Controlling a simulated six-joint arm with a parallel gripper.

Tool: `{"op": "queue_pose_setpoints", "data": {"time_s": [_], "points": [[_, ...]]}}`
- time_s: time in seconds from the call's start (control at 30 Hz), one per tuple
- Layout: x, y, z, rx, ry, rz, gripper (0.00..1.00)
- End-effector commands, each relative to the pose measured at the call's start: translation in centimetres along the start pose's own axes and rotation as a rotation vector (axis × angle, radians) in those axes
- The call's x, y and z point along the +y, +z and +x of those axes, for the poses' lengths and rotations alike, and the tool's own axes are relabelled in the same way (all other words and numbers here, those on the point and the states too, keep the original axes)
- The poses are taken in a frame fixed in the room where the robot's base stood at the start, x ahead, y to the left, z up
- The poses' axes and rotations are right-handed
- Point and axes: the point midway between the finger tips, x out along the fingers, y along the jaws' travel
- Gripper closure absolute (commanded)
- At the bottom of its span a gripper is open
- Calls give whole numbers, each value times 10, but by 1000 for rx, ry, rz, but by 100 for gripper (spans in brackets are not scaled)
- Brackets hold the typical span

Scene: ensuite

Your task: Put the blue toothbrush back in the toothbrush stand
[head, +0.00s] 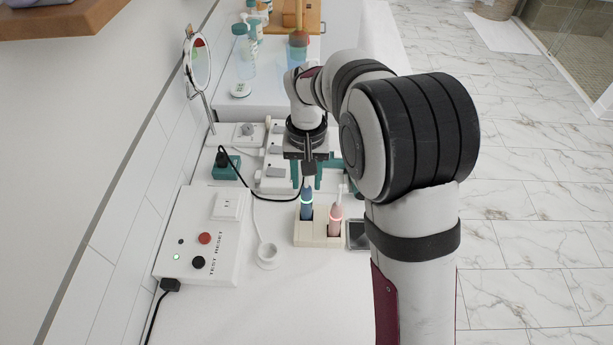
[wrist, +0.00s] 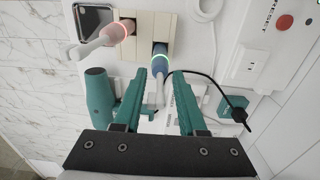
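The blue toothbrush (head: 306,206) stands about upright in the left slot of the pale toothbrush stand (head: 316,241) in the head view. In the wrist view its blue body (wrist: 160,66) is at the dark slot, and its white neck points toward me between my fingers. My gripper (head: 307,178) is above the stand, its teal fingers apart on either side of the white neck. In the wrist view the gripper (wrist: 160,80) looks open, with gaps beside the neck. The pink toothbrush (head: 335,220) stands in the other slot. How deep the blue one sits is hidden.
A white box with buttons (head: 204,240) stands left of the stand, with a round white holder (head: 267,256) between them. A black cable (head: 262,198) runs behind the stand. A dark tray (head: 357,235) is on its right. A teal object (wrist: 100,95) lies beside my left finger.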

Motion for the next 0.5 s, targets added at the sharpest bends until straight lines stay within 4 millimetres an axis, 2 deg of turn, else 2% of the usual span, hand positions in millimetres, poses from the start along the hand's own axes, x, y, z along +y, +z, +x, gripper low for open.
{"op": "queue_pose_setpoints", "data": {"time_s": [0.13, 0.23, 0.5], "points": [[0, 0, -2, 1, 0, 0, 60], [0, -1, -15, 3, -1, 0, 60], [0, -1, -90, 4, -1, 0, 60]]}}
